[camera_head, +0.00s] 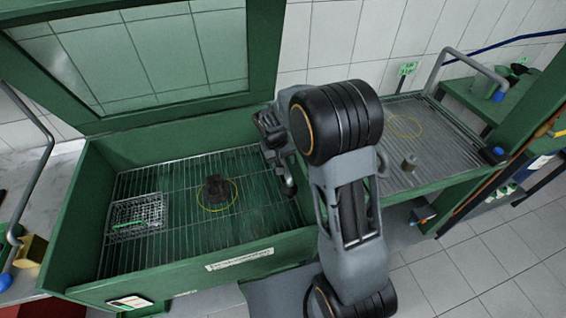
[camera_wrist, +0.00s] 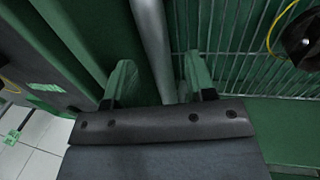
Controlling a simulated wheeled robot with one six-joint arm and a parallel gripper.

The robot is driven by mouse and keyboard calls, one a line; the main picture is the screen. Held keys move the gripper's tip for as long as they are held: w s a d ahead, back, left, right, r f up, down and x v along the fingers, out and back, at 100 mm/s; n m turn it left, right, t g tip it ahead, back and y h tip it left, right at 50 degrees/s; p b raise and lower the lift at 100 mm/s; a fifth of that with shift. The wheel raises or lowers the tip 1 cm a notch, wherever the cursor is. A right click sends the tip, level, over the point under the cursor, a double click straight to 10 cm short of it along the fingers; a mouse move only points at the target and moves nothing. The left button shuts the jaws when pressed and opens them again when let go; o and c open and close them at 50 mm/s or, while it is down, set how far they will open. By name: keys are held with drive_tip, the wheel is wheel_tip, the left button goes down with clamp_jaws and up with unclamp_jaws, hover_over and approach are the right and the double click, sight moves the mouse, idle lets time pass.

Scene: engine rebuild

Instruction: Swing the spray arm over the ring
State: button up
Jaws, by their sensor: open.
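A yellow ring (camera_head: 217,195) lies on the wire grate of the green wash tub (camera_head: 82,215), around a dark part (camera_head: 216,188). In the wrist view the ring (camera_wrist: 274,30) and the dark part (camera_wrist: 303,42) show at the upper right. A grey tube, likely the spray arm (camera_wrist: 152,35), runs down between my gripper's (camera_wrist: 158,82) two green fingers. The fingers are open and stand apart on either side of it; I cannot see contact. In the head view my arm hides most of this tube, and my fingertips are hard to make out.
A wire basket (camera_head: 137,215) sits at the tub's left. A second yellow ring (camera_head: 403,127) and a small metal cylinder (camera_head: 409,163) are on the drain board at right. The raised lid (camera_head: 150,60) is behind.

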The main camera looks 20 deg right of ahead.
drive_tip(key=shift+d+f, duration=0.15)
drive_tip(key=shift+f, duration=0.55)
drive_tip(key=shift+c, duration=0.5)
clamp_jaws()
